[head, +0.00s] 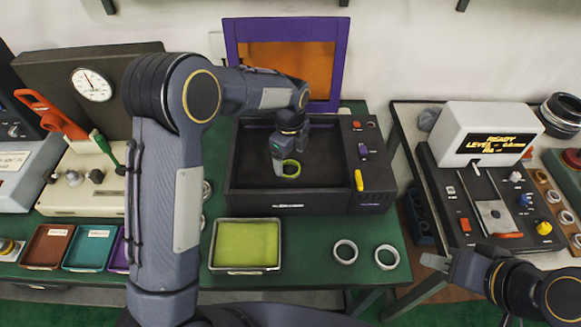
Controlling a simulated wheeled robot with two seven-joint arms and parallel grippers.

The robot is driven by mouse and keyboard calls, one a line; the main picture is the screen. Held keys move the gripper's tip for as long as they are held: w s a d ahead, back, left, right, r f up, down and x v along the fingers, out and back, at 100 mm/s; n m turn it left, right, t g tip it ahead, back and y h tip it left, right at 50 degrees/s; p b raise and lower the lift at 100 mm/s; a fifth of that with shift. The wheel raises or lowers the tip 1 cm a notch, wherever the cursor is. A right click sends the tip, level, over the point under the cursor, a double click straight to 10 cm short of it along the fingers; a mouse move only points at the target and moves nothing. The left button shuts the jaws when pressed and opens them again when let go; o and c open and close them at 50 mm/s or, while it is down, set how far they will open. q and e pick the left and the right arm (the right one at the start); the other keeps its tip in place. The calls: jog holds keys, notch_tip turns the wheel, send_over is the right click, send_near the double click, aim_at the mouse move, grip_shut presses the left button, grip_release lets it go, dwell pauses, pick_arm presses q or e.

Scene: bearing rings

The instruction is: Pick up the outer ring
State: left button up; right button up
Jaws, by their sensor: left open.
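Two silver rings, one on the left (345,251) and one on the right (387,257), lie flat on the table in front of the box. I cannot tell by looks which ring is the outer ring. My right gripper (440,263) is at the lower right, away from the rings; its jaw state is unclear.
A purple-framed orange panel (288,50) stands up behind the box. A tray with a yellow-green bottom (247,269) sits in front of it. Small colored trays (88,250) and a dial gauge (92,85) are at left. A white-topped tester (487,133) stands on the right table.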

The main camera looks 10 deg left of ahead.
aim_at(290, 168)
pick_arm(q)
jog(key=shift+f+p, duration=0.3)
jog(key=shift+f, duration=1.55)
jog(key=c, duration=1.1)
jog(key=shift+r, duration=0.1)
